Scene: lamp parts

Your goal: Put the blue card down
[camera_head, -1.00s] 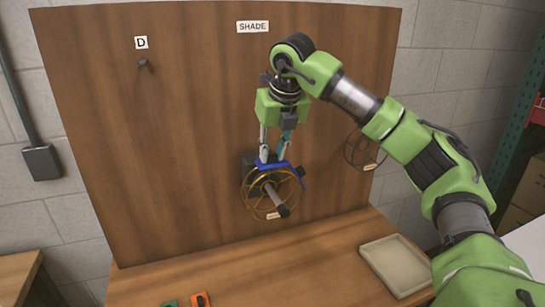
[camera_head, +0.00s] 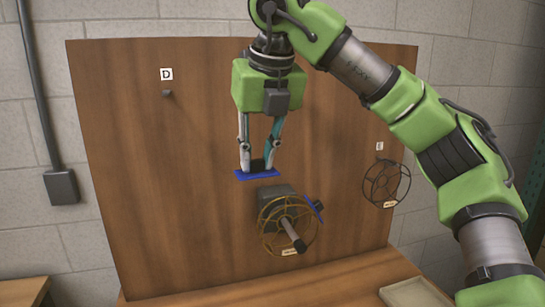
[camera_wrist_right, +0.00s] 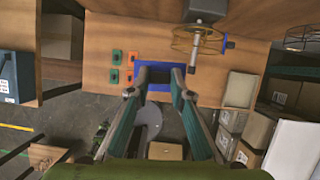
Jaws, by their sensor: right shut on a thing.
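My right gripper (camera_head: 258,170) is shut on the blue card (camera_head: 245,176) and points down. The card is held roughly level, in front of the wooden board and above the brass wire frame (camera_head: 265,232). In the right wrist view the card (camera_wrist_right: 160,93) lies across the fingertips of my right gripper (camera_wrist_right: 159,73). There it appears over the tabletop, but its height cannot be judged. My left gripper is out of view.
The brass wire frame has a grey rod and a blue piece (camera_head: 315,208) at its right. A dark wire frame (camera_head: 386,184) hangs at the board's right. Small green (camera_wrist_right: 116,57) and orange pieces lie on the table. A beige tray (camera_head: 415,295) stands at front right.

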